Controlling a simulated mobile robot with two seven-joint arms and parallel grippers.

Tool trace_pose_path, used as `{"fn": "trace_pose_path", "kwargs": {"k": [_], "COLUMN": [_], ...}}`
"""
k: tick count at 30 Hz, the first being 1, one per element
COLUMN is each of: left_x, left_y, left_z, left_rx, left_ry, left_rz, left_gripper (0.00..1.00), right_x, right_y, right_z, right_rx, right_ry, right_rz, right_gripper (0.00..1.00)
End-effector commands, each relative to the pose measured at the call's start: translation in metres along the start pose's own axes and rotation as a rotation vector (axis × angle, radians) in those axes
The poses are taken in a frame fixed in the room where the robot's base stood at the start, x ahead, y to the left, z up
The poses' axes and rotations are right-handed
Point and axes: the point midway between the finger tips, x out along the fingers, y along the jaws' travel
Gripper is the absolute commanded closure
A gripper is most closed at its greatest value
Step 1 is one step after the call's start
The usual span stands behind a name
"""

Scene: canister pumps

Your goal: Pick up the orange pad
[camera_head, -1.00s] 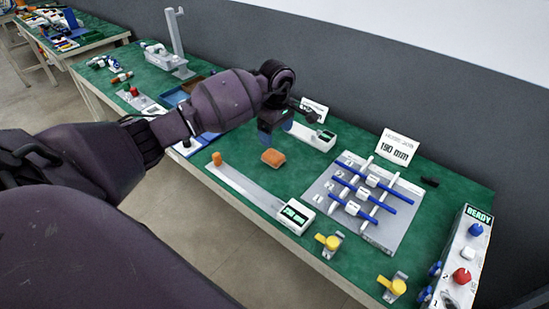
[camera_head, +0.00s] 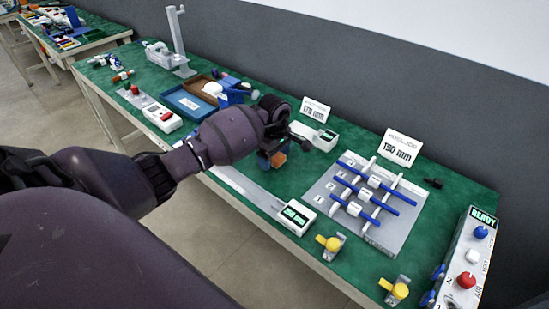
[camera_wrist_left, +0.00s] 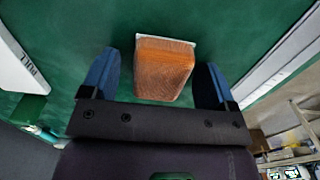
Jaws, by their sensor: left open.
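The orange pad (camera_wrist_left: 163,72) lies on the green table top, with a pale edge along its far side. In the wrist view it sits between the two blue fingers of my left gripper (camera_wrist_left: 158,62). The fingers are apart, with a strip of green showing on each side of the pad. In the head view my left gripper (camera_head: 269,158) is low over the table, and only part of the pad (camera_head: 280,159) shows beside it. My right gripper is not in view.
A grey board with blue rods (camera_head: 322,207) lies to the right. A long grey gauge with a display (camera_head: 296,216) runs in front. A white device (camera_head: 318,136) and a sign (camera_head: 315,109) stand behind. A blue tray (camera_head: 187,103) is to the left.

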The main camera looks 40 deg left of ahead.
Motion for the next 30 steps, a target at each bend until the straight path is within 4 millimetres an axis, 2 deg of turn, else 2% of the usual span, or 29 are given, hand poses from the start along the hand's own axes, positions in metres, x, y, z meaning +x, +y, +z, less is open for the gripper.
{"fn": "trace_pose_path", "kwargs": {"k": [4,5,15,23,26,30], "left_x": [-0.001,-0.001,-0.001,-0.003,-0.012,-0.035], "left_y": [0.000,0.000,0.000,0.000,0.001,0.001], "left_z": [0.000,0.000,0.000,0.000,-0.001,-0.001], "left_rx": [0.000,0.000,0.000,0.000,0.001,0.001], "left_ry": [0.000,0.000,0.000,0.001,0.002,0.004], "left_rz": [0.001,0.001,0.001,0.002,0.004,0.006], "left_gripper": [0.19,0.22,0.72,0.72,0.72,0.72], "right_x": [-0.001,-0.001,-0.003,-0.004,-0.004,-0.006], "right_y": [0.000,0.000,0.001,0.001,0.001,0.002], "right_z": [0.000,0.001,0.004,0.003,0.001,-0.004], "right_rx": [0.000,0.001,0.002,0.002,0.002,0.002], "right_ry": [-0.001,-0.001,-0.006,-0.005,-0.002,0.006], "right_rz": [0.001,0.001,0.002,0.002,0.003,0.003], "right_gripper": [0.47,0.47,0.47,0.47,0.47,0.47]}}
